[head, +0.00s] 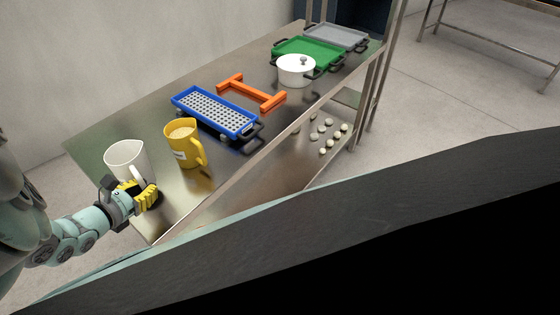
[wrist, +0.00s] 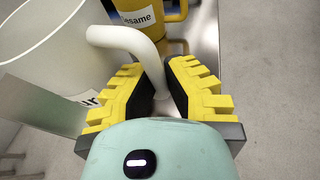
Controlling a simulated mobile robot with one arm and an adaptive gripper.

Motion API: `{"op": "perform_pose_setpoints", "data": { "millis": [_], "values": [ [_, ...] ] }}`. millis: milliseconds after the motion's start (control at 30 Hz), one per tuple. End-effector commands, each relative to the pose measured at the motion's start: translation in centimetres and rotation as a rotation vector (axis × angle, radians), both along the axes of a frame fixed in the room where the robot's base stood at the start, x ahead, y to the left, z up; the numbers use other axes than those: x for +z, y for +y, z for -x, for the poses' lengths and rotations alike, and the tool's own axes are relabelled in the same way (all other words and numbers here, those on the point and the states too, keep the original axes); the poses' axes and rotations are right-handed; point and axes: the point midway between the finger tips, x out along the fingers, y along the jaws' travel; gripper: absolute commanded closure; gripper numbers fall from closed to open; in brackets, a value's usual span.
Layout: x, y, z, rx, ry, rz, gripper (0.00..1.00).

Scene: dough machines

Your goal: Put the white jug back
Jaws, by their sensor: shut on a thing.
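The white jug (head: 125,157) stands upright at the near left end of the steel table, and its handle faces my gripper. My gripper (head: 146,190) is at the jug's right side. In the wrist view my gripper (wrist: 162,88) has its yellow fingers on either side of the white handle (wrist: 135,42), shut on its lower part. The jug's body (wrist: 45,55) fills the upper left there, with a partly hidden label. In the head view the gripper covers the jug's lower part, so I cannot tell whether its base touches the table.
A yellow jug (head: 183,145) labelled Sesame stands close to the right of the white jug. Beyond it are a blue tray (head: 208,122) with a perforated insert, an orange frame (head: 250,92), a white lidded pot (head: 296,71) and a green tray (head: 318,50).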

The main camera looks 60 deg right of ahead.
Motion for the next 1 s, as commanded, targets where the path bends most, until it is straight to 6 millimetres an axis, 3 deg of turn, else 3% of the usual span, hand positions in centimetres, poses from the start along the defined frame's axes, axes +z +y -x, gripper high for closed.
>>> {"op": "perform_pose_setpoints", "data": {
  "millis": [400, 900, 933, 1000],
  "values": [
    [-3.0, -0.1, 0.1, -0.003, -0.002, -0.001, 1.0],
    [-3.6, -0.1, 0.1, -0.003, -0.002, 0.0, 1.0],
    [-3.6, -0.1, 0.1, -0.003, -0.002, 0.0, 0.87],
    [-3.5, -0.1, 0.0, -0.003, -0.002, 0.0, 0.8]
  ]
}}
